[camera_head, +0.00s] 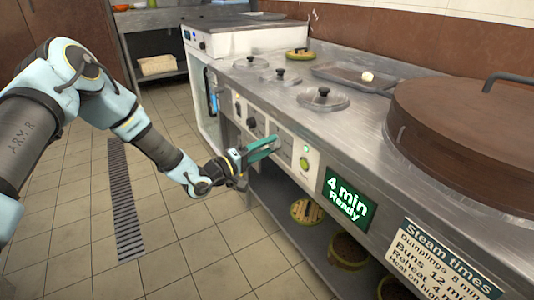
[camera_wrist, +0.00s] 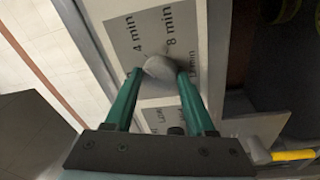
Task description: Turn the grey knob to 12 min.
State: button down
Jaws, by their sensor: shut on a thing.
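The grey knob (camera_wrist: 160,67) sits on a dial plate (camera_wrist: 128,32) in the wrist view. The plate carries the marks 4 min, 8 min and a partly covered 12 min by the right finger. My gripper (camera_wrist: 160,77) is shut on the knob, with one green finger on each side. In the head view my gripper (camera_head: 275,147) is at the counter's front panel, and its fingers hide the knob. The knob's pointer cannot be made out. A green display (camera_head: 347,198) on the panel reads "4 min Ready".
A green button (camera_head: 304,163) and another, dark knob (camera_head: 251,123) are on the same panel. A large brown lid (camera_head: 470,125) and several small lids (camera_head: 323,98) are on the counter. A steam times sign (camera_head: 442,262) hangs at front right. The tiled floor at left is clear.

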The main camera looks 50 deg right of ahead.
jog(key=m+b, duration=0.1)
jog(key=m, duration=0.1)
jog(key=m+g+b, duration=0.1)
jog(key=m, duration=0.2)
jog(key=m+b, duration=0.2)
jog(key=shift+w+f, duration=0.1)
jog(key=shift+f, duration=0.15)
jog(key=m+b, duration=0.1)
jog(key=m, duration=0.2)
jog(key=m+g+b, duration=0.1)
jog(key=m+b, duration=0.1)
jog(key=m, duration=0.2)
jog(key=shift+w+y+b, duration=0.1)
jog(key=shift+y+b, duration=0.2)
jog(key=shift+y, duration=0.1)
jog(key=m+b, duration=0.2)
jog(key=m, duration=0.2)
jog(key=shift+d+m+g+y, duration=0.1)
jog(key=shift+m+g+y, duration=0.2)
jog(key=shift+g, duration=0.1)
jog(key=m+b, duration=0.2)
jog(key=m, duration=0.1)
jog(key=shift+r+m+y, duration=0.1)
jog(key=shift+m+y, duration=0.2)
jog(key=shift+m, duration=0.1)
jog(key=m+b, duration=0.3)
jog(key=m, duration=0.2)
jog(key=shift+w+r+m+y+b, duration=0.1)
jog(key=shift+r+m+y+b, duration=0.1)
jog(key=shift+m+y+b, duration=0.15)
